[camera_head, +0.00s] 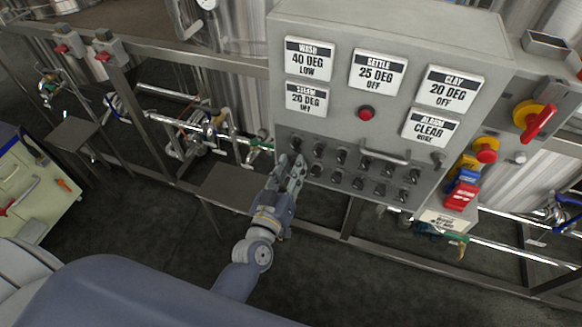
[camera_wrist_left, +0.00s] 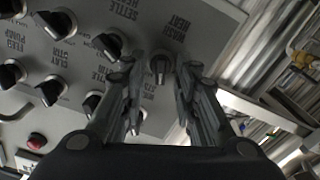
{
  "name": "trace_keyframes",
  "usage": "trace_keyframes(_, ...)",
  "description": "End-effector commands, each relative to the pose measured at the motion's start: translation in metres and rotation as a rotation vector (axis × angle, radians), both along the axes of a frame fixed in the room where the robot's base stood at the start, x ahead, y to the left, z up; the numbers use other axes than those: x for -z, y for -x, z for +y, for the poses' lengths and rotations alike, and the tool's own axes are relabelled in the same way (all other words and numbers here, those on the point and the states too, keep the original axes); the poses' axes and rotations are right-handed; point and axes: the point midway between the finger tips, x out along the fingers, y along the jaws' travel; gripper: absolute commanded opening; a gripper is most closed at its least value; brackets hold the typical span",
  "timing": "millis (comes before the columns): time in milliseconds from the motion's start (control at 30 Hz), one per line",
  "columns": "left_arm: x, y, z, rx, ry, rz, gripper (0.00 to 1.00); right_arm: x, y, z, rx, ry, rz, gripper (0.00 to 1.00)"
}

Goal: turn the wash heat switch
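The wash heat switch (camera_wrist_left: 160,68) is a black knob under the "WASH HEAT" label in the left wrist view, which shows the panel upside down. In the head view this switch (camera_head: 296,144) is at the left end of the upper knob row on the grey control panel (camera_head: 330,122). My left gripper (camera_head: 291,162) is at the panel's lower left. In the wrist view my left gripper (camera_wrist_left: 157,72) is open, with one finger on each side of the switch. Gaps show between fingers and knob; whether the tips reach its depth I cannot tell. My right gripper is out of view.
Several other black knobs (camera_wrist_left: 108,45) sit close beside the switch. The panel's wash sign (camera_head: 309,59) reads 40 DEG LOW. A handle bar (camera_head: 384,156), a red button (camera_head: 367,113) and a grey frame rail (camera_head: 150,50) are nearby. Open dark floor lies below.

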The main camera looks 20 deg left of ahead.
Motion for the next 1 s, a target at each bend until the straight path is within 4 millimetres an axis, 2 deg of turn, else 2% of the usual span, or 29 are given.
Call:
trace_keyframes(167, 0.0, 0.0, 0.0, 0.0, 0.0, 0.0, 0.28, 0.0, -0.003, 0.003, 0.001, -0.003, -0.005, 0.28)
trace_keyframes(300, 0.0, 0.0, 0.0, 0.0, 0.0, 0.0, 0.0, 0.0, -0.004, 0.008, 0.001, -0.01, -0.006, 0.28)
trace_keyframes(667, 0.0, 0.0, 0.0, 0.0, 0.027, 0.001, 0.0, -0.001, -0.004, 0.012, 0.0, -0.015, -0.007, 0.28)
trace_keyframes(1000, 0.0, 0.0, 0.002, 0.0, 0.227, 0.008, 0.0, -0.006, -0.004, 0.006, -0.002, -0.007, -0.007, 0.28)
